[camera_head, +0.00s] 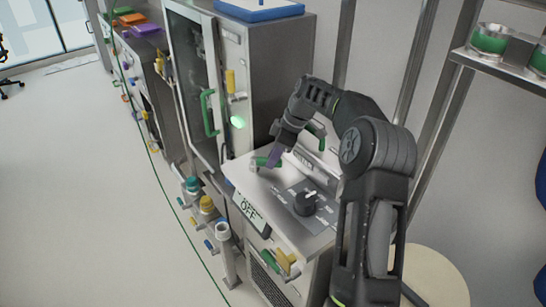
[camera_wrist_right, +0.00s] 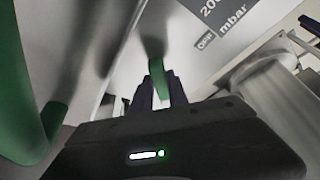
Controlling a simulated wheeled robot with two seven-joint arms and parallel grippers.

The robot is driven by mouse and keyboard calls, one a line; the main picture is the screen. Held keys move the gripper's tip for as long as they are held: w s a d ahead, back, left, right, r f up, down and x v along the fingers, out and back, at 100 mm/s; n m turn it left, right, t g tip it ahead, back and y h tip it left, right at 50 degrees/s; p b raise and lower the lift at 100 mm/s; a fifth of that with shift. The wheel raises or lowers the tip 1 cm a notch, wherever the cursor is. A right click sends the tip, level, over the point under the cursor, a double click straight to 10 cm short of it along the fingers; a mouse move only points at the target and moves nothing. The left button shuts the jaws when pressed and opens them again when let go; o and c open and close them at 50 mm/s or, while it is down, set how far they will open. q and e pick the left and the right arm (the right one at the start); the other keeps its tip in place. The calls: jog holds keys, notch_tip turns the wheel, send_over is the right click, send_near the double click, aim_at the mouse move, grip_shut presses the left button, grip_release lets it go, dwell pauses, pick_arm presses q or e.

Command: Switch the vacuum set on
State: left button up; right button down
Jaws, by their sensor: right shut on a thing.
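The vacuum set (camera_head: 318,243) is a metal unit with a sloped top panel. The panel carries a black knob (camera_head: 305,203) and a label reading OFF (camera_head: 250,213) on its front edge. A small green lever (camera_head: 262,161) sits at the panel's far left corner. My right gripper (camera_head: 274,158) is shut on this lever, reaching in from the right over the panel. In the right wrist view the lever (camera_wrist_right: 157,70) shows between the fingertips (camera_wrist_right: 159,92). My left gripper is not in view.
A tall metal cabinet with a green door handle (camera_head: 208,113) stands behind the unit. Yellow and green handles (camera_head: 287,263) are on the unit's front. Pipes with coloured caps (camera_head: 207,204) stand at its left. A metal rack (camera_head: 500,65) is at right. The floor at left is clear.

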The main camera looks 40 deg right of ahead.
jog(key=c, duration=1.3)
grip_release()
jog(key=shift+d+r, duration=0.1)
jog(key=shift+r, duration=0.05)
jog(key=v, duration=0.7)
jog(key=shift+r+b, duration=0.25)
jog(key=shift+b, duration=0.05)
